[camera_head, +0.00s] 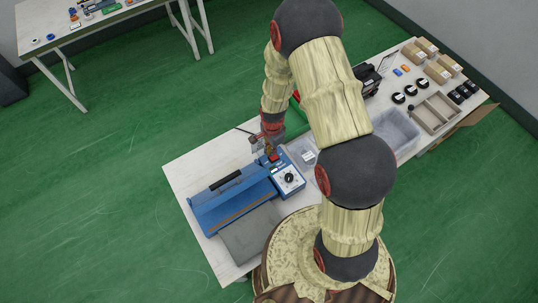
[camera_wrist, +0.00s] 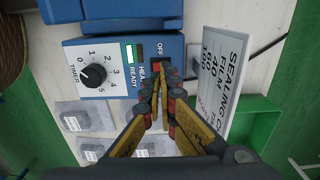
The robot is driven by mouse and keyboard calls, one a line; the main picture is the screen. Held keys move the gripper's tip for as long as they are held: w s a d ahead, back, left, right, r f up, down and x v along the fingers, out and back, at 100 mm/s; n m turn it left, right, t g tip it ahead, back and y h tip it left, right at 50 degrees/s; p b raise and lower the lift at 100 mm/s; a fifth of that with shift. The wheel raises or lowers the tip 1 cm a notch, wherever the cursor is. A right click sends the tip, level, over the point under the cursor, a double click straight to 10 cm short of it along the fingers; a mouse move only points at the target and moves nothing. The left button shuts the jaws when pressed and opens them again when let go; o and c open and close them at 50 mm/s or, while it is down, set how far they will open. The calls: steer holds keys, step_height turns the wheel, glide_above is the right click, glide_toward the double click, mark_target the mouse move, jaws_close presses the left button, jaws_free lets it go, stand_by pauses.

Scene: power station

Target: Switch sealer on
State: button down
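The blue sealer (camera_head: 232,200) stands on the white table, its long bar to the left and its control box (camera_head: 289,180) to the right. In the wrist view, the control panel (camera_wrist: 108,78) carries a black timer knob (camera_wrist: 93,75) pointing near 0. Beside it are a pale green lit light (camera_wrist: 129,53) and a dark one. The red switch (camera_wrist: 156,65) sits beneath the word OFF, partly hidden by my fingertips. My gripper (camera_wrist: 161,80) has its fingertips together, empty, right at the switch; I cannot tell if they touch it. It also shows above the control box in the head view (camera_head: 271,150).
A grey bin (camera_head: 392,132), a divided tray (camera_head: 435,112) and cardboard boxes (camera_head: 437,72) stand farther right. A green crate (camera_wrist: 255,120) is close to my gripper.

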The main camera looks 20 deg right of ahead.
step_height(320, 180, up, 10)
steer(key=a, duration=0.1)
steer(key=shift+w+f, duration=0.15)
steer(key=shift+w, duration=0.1)
stand_by(0.5)
